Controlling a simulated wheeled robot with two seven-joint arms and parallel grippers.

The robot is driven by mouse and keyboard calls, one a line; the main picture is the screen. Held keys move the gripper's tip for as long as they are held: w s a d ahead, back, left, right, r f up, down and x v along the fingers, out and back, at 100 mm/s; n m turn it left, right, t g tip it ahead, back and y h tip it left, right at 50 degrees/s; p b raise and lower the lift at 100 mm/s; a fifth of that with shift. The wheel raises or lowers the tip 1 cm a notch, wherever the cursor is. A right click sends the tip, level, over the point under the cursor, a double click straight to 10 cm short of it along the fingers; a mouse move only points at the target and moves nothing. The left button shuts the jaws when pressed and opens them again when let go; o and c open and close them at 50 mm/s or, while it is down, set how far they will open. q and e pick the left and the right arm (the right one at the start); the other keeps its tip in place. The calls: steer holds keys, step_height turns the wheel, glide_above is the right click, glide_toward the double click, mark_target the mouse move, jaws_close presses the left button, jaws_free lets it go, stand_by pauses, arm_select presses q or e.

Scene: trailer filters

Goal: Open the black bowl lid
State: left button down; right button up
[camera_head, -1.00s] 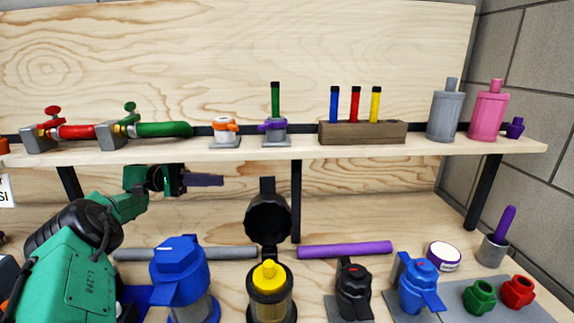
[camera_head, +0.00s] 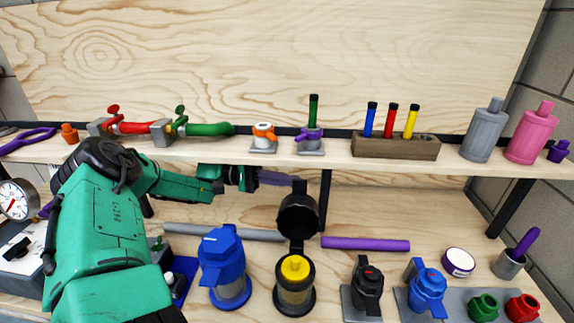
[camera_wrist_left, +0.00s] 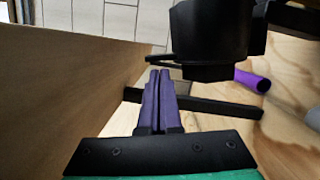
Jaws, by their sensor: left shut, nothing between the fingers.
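The black bowl lid (camera_head: 298,216) stands raised on its hinge, open, behind the black-based filter housing (camera_head: 295,300). The yellow filter (camera_head: 295,267) shows uncovered in the housing. My left gripper (camera_head: 290,181) is shut and empty, its purple fingers pointing right just beside the top tab of the lid. In the left wrist view the shut fingers (camera_wrist_left: 159,80) sit just left of and below the black bowl (camera_wrist_left: 210,35). I cannot tell whether they touch it. My right gripper is not in view.
A wooden shelf (camera_head: 225,152) with valves and bottles runs close above my left gripper. A black shelf bracket (camera_head: 325,205) stands right of the lid. A blue-lidded housing (camera_head: 222,265) is to its left, and a purple bar (camera_head: 365,244) lies behind on the bench.

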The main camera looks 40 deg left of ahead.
mark_target(286, 195)
arm_select(q)
steer(key=shift+s+d, duration=0.1)
steer(key=shift+d, duration=0.05)
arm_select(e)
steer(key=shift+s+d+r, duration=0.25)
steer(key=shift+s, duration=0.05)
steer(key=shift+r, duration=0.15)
